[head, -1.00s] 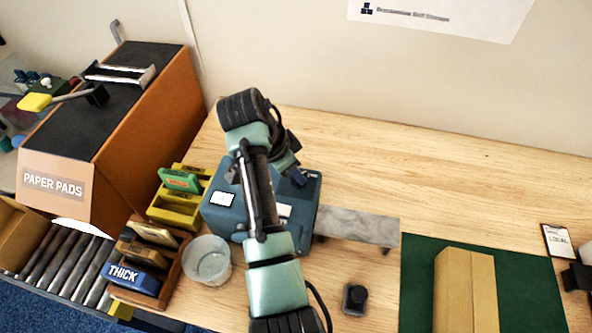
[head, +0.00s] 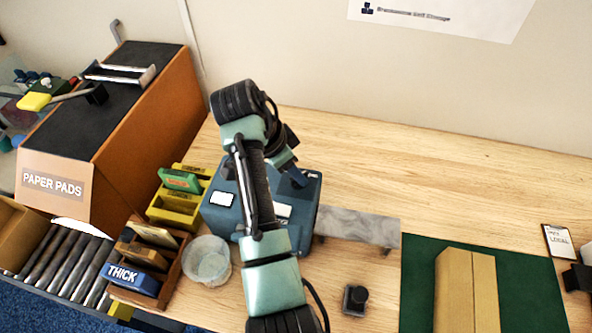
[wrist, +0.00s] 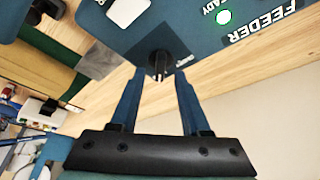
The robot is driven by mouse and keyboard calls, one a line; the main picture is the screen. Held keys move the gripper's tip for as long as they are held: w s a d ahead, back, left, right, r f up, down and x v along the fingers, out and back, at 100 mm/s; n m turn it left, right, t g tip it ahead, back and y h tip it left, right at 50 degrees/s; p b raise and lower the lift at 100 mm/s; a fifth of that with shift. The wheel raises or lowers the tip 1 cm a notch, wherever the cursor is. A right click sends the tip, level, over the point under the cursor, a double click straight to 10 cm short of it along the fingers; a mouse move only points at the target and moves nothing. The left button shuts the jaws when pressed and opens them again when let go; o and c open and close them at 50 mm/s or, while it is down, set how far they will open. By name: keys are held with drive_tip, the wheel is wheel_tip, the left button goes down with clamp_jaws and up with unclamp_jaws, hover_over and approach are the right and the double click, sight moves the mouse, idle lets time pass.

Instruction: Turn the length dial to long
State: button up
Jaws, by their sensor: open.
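The blue feeder machine (head: 222,218) stands on the wooden bench, partly hidden behind my arm in the head view. In the wrist view, its blue housing (wrist: 200,25) carries a lit green light and the word FEEDER. A small black dial (wrist: 158,62) sits on a dark blue square plate beside a small label too blurred to read. My gripper (wrist: 158,76) is open, with its two blue fingers on either side of the dial's line and their tips close to it. I cannot tell whether they touch it. The dial is not visible in the head view.
A grey plate (head: 360,225) extends right from the feeder. A clear cup (head: 208,262), a rack with a THICK block (head: 130,279) and a yellow holder (head: 175,210) stand left. A small black knob unit (head: 355,300) and a carton on a green mat (head: 420,285) lie right.

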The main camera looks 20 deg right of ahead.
drive_tip(key=p+v, duration=0.3)
drive_tip(key=v, duration=0.8)
drive_tip(key=shift+r+p, duration=0.2)
drive_tip(key=shift+p, duration=0.15)
drive_tip(key=shift+a, duration=0.1)
